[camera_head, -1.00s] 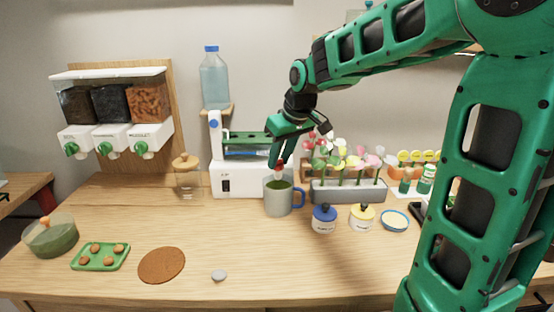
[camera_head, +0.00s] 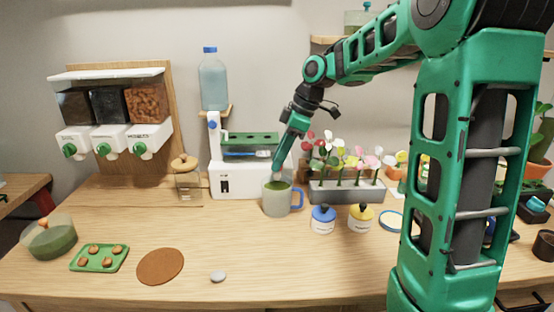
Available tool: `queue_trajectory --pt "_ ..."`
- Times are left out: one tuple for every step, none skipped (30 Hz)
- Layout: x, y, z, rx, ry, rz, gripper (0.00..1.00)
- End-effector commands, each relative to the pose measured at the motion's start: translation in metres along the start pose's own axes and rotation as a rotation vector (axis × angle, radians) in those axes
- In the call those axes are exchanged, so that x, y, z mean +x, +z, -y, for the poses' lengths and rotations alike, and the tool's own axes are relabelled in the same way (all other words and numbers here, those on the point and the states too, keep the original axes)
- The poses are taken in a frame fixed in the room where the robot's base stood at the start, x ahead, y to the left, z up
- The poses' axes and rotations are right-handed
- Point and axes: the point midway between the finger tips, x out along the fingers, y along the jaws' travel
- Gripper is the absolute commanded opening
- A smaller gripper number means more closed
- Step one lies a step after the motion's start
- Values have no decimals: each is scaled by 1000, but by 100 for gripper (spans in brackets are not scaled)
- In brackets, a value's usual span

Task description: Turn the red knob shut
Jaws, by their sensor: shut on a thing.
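My gripper (camera_head: 277,168) reaches down in front of the white machine (camera_head: 232,182), just above the mug. Its fingers are shut on the red knob, which they hide now; a bit of red showed at the fingertips a second ago. How far the knob is turned cannot be seen. The grey mug (camera_head: 275,204) with a blue handle stands upright below the gripper, with green inside it.
A blue-lidded jar (camera_head: 323,221) and a yellow-lidded jar (camera_head: 360,219) stand right of the mug, before a grey planter (camera_head: 345,192) of flowers. A glass jar (camera_head: 188,182) stands to the left. The front middle of the table is mostly clear.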

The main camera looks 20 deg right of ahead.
Motion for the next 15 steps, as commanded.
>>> queue_trajectory --pt "-1 1 -3 -15 -3 -1 4" --pt "-1 1 -3 -27 -8 0 4" --pt "-1 1 -3 -40 -14 0 4" --pt "-1 1 -3 -49 -17 0 4" --pt "-1 1 -3 -57 -21 0 4" --pt "-1 1 -3 -66 -24 0 4" --pt "-1 1 -3 -73 -26 -1 4" --pt "-1 1 -3 -78 -28 -1 4" --pt "-1 1 -4 -84 -30 0 4" --pt "-1 1 -4 -87 -31 0 4" --pt "-2 1 -4 -90 -32 0 4" --pt "-2 1 -4 -92 -33 0 4" --pt "-2 1 -4 -93 -33 0 4" --pt "-2 1 -4 -94 -33 0 4" --pt "-2 1 -4 -95 -34 0 4"
